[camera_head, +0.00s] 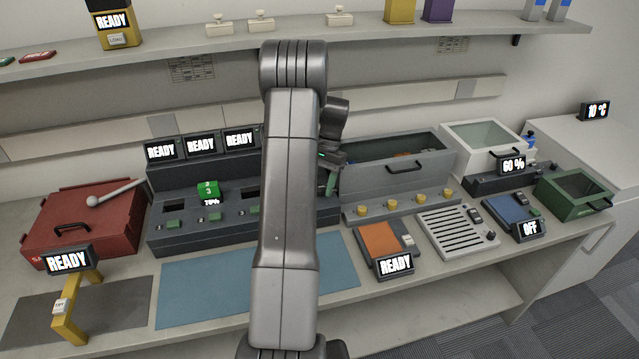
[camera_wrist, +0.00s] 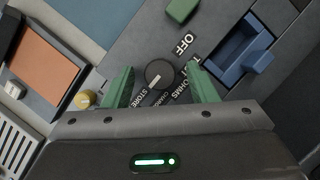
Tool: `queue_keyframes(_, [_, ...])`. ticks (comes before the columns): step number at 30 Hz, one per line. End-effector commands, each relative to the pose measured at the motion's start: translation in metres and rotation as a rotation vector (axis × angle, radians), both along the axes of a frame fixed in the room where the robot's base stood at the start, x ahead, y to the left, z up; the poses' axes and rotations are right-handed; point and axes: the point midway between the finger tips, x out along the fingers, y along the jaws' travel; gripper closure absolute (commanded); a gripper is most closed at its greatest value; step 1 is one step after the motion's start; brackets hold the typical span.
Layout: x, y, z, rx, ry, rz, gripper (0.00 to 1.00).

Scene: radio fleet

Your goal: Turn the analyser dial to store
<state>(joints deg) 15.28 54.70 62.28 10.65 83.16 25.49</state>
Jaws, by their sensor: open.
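The analyser dial (camera_wrist: 159,74) is a dark round knob with a white pointer mark, seen in the wrist view. The words OFF, STORE, CHARGE and OHMS are printed around it. The pointer mark slants to the lower left, toward the side where STORE is printed; I cannot tell if it lines up exactly. My gripper (camera_wrist: 161,68) is open, with one green finger on each side of the dial and a visible gap at both sides. In the head view my arm hides the dial, and only part of my gripper (camera_head: 330,180) shows.
In the wrist view a blue socket block (camera_wrist: 238,52) is at the right, a green switch (camera_wrist: 181,10) at the top and a brass knob (camera_wrist: 86,98) left of the fingers. In the head view, a grey lidded bin (camera_head: 392,178) stands just right of my gripper.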

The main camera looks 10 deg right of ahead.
Motion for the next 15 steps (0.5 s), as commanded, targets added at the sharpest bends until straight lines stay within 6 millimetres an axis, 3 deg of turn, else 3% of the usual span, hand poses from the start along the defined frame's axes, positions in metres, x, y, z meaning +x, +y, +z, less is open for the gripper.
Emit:
queue_keyframes(5, [0.006, -0.005, 0.016, -0.001, -0.003, -0.001, 0.48])
queue_keyframes(15, [0.026, -0.025, 0.082, -0.001, -0.005, -0.001, 0.48])
